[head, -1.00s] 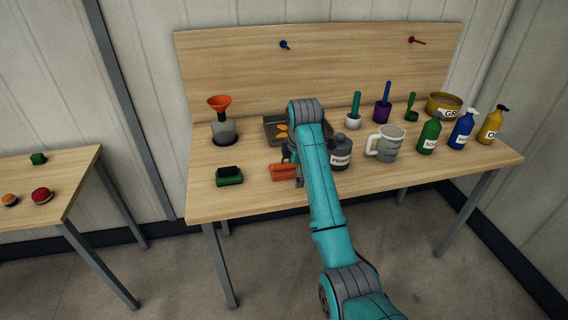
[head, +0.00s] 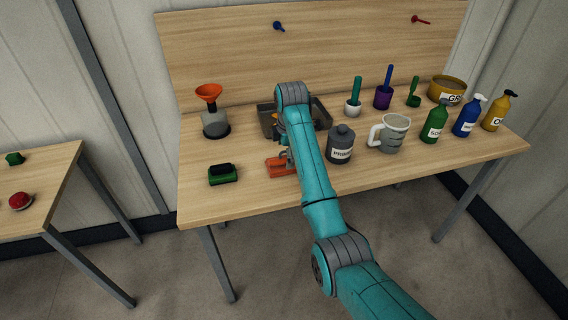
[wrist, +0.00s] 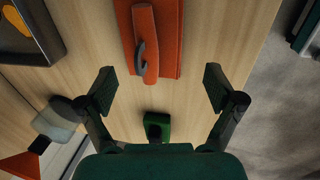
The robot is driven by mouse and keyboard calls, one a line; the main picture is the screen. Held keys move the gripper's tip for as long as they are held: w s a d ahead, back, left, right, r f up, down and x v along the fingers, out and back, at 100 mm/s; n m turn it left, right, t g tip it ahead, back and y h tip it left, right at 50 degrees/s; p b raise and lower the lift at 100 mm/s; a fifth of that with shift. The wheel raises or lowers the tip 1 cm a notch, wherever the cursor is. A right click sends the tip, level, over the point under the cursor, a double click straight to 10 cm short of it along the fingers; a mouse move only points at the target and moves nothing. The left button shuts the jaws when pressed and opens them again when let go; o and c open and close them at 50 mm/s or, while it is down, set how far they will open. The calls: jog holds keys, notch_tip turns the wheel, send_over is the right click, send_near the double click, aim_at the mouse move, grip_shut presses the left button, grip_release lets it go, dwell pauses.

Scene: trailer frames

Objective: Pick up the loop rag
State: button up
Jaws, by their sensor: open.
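The orange piece (head: 278,168) that looks like the loop rag lies flat on the workbench near its front edge. In the wrist view the rag (wrist: 170,55) has a raised orange roll along it and a dark loop at one side. My gripper (wrist: 159,88) is open and empty, its two fingers spread wide. The rag shows beyond the fingertips, towards the top of the picture and roughly centred between them. In the head view my gripper (head: 287,156) is close by the rag, and my arm hides part of it.
A green block with a black top (head: 222,174) lies left of the rag. A dark tray (head: 266,121) stands behind my gripper. A grey primer bottle (head: 340,145) and a grey mug (head: 390,134) stand to the right. A funnel-topped container (head: 214,112) is at the back left.

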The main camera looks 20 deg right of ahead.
aim_at(285, 162)
jog(key=shift+w+f, duration=0.2)
jog(key=shift+f, duration=0.65)
jog(key=shift+w+f, duration=0.15)
jog(key=shift+f, duration=0.7)
jog(key=shift+w+f, duration=0.2)
jog(key=shift+f, duration=0.65)
jog(key=c, duration=1.2)
